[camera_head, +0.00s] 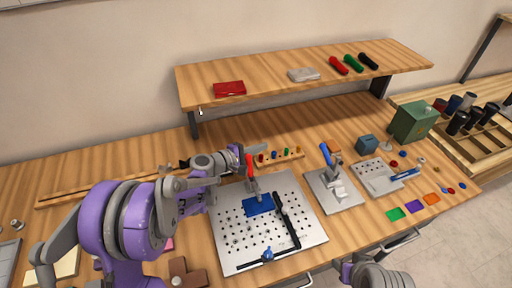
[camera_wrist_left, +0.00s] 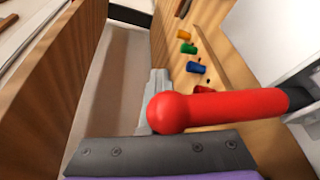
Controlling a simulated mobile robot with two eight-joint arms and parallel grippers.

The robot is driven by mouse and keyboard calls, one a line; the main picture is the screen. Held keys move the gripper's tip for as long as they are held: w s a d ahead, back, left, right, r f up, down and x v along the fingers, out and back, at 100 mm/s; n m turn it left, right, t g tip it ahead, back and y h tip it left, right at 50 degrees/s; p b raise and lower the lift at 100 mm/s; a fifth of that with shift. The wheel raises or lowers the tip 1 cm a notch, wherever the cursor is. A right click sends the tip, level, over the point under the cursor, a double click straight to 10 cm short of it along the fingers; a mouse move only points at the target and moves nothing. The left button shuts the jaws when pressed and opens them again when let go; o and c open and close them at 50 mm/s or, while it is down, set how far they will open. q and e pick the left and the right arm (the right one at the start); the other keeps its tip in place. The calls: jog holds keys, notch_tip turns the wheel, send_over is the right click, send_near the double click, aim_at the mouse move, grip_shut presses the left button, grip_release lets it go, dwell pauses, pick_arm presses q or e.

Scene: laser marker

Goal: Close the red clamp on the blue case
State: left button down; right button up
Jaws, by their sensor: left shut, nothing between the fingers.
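The clamp's red handle (camera_head: 250,163) stands upright at the back of the perforated metal plate (camera_head: 225,250). Its metal base is beside the blue case (camera_head: 258,205), which lies flat on the plate. My left gripper (camera_head: 242,155) reaches in from the left and is shut and empty, right by the handle. In the left wrist view the rounded end of the red handle (camera_wrist_left: 215,109) fills the middle right, in front of the shut fingers (camera_wrist_left: 155,88), and hides part of them. I cannot tell whether they touch. My right gripper does not show.
A black bar (camera_head: 287,220) lies on the plate right of the case. A second fixture with a blue handle (camera_head: 326,155) stands to the right. A wooden strip with coloured pegs (camera_head: 275,156) lies behind. A raised shelf (camera_head: 275,84) spans the back.

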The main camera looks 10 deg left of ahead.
pick_arm(q)
jog(key=s, duration=0.2)
jog(key=t+y+b, duration=0.1)
jog(key=b, duration=0.3)
send_near(250, 168)
jog(key=w+a, duration=0.3)
jog(key=w, duration=0.3)
jog(key=s+a, duration=0.1)
jog(key=s+a+f+t+y+b, duration=0.1)
jog(key=s, duration=0.1)
jog(key=shift+s+n, duration=0.1)
jog(key=shift+n, duration=0.3)
jog(key=shift+w+d+r, duration=0.1)
jog(key=shift+w+d, duration=0.1)
jog(key=x, duration=0.8)
jog(key=shift+w+p, duration=0.35)
jog(key=shift+w, duration=0.05)
jog(key=s+d, duration=0.1)
jog(key=s+d+r, duration=0.1)
jog(key=d, duration=0.1)
jog(key=shift+p, duration=0.4)
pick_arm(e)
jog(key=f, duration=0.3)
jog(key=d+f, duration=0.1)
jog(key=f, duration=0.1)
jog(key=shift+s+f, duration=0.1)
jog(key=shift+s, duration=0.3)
